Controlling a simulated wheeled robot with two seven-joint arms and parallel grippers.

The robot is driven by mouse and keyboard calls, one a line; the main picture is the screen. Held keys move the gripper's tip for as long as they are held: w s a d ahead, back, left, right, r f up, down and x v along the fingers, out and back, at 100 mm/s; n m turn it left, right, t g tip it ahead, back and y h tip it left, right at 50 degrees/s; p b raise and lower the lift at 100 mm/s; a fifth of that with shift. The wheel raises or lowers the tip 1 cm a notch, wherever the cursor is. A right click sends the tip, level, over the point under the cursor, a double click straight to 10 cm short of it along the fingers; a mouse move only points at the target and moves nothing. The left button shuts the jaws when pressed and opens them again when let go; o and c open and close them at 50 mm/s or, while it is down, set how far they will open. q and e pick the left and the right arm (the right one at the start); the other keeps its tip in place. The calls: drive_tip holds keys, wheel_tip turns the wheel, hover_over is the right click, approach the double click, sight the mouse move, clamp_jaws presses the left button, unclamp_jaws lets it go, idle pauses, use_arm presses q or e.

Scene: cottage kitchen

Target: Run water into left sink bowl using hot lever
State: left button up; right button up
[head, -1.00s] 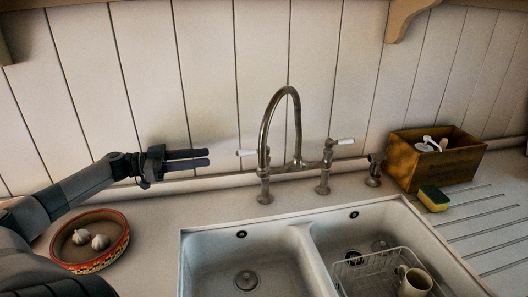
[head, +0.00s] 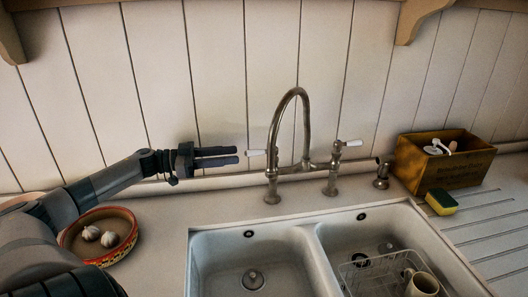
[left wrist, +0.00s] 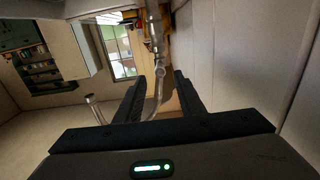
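A metal bridge tap (head: 291,95) with a tall curved spout stands behind the sink. Its left lever (head: 256,152) has a white handle pointing left; I cannot read any hot marking. Its right lever (head: 353,143) points right. The left sink bowl (head: 215,270) shows no water. My left gripper (head: 238,155) is open and empty, just left of the left lever's tip, with a small visible gap. In the left wrist view, the fingers (left wrist: 161,88) stand apart with the tap's spout (left wrist: 154,113) between and beyond them. My right gripper is not in view.
The right sink bowl (head: 338,238) holds a wire rack (head: 372,272) and a mug (head: 422,284). A sponge (head: 441,202) and a wooden box (head: 440,172) are at the right. The panelled wall is close behind the tap.

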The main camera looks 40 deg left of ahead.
sight(265, 152)
use_arm(q)
drive_tip(key=p+x, duration=0.2)
drive_tip(key=x, duration=0.6)
drive_tip(key=shift+w+d+r, duration=0.15)
drive_tip(key=shift+w, duration=0.1)
drive_tip(key=shift+p+x, duration=0.4)
drive_tip(key=shift+x, duration=0.95)
drive_tip(key=shift+f, duration=0.25)
clamp_jaws()
